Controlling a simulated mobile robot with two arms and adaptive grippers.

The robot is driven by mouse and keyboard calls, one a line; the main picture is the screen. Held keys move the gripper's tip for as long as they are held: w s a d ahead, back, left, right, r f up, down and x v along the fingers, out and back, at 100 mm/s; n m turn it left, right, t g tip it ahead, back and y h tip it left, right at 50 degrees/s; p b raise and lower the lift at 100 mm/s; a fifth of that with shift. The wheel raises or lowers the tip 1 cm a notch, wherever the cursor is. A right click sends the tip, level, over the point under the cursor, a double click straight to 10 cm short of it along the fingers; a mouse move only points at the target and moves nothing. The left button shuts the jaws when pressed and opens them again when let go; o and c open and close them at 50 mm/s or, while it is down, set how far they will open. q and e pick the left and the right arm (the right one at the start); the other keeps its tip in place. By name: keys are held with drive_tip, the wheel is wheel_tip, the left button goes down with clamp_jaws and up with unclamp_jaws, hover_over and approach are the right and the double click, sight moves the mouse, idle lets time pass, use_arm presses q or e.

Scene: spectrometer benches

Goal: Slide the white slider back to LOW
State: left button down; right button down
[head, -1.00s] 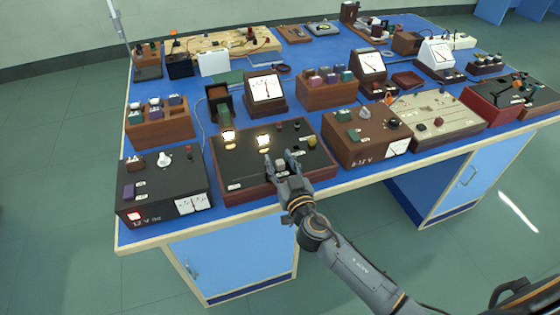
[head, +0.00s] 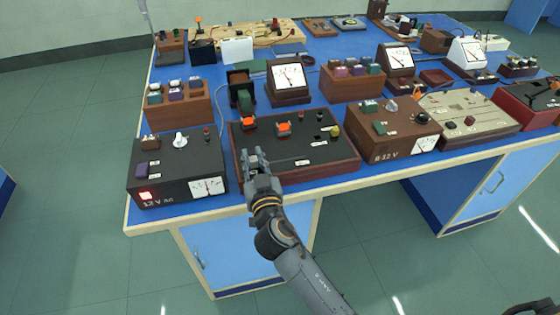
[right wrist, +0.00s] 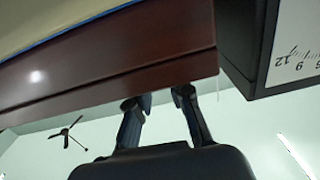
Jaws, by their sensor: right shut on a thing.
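The dark-topped wooden panel (head: 320,172) stands at the front of the blue bench and carries two lamps, the left one (head: 248,123) and the right one (head: 283,128), both glowing dim orange. My right gripper (head: 255,158) is at the panel's front left part, shut on the white slider, which its fingers hide. A small white label (head: 303,162) lies to the right of the gripper; its words are too small to read. In the right wrist view the two fingers (right wrist: 160,98) reach up to the panel's reddish wooden side (right wrist: 110,65); the slider is out of sight there.
A black 12 V supply (head: 178,170) with a lit red switch stands close left of the panel. A brown 6-12 V box (head: 395,135) stands close right. A meter (head: 289,80) and a block of coloured parts (head: 352,82) stand behind. The floor in front is clear.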

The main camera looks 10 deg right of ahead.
drive_tip(key=shift+a+f, duration=0.1)
drive_tip(key=shift+a, duration=0.15)
use_arm(q)
drive_tip(key=shift+d+f, duration=0.15)
drive_tip(key=shift+f, duration=0.1)
use_arm(e)
drive_tip(key=c, duration=1.2)
unclamp_jaws()
drive_tip(key=shift+a, duration=0.15)
use_arm(q)
drive_tip(key=shift+s, duration=0.1)
use_arm(e)
drive_tip(key=shift+s, duration=0.2)
drive_tip(key=s, duration=1.1)
drive_tip(key=shift+s+d, duration=0.25)
drive_tip(key=shift+s, duration=0.1)
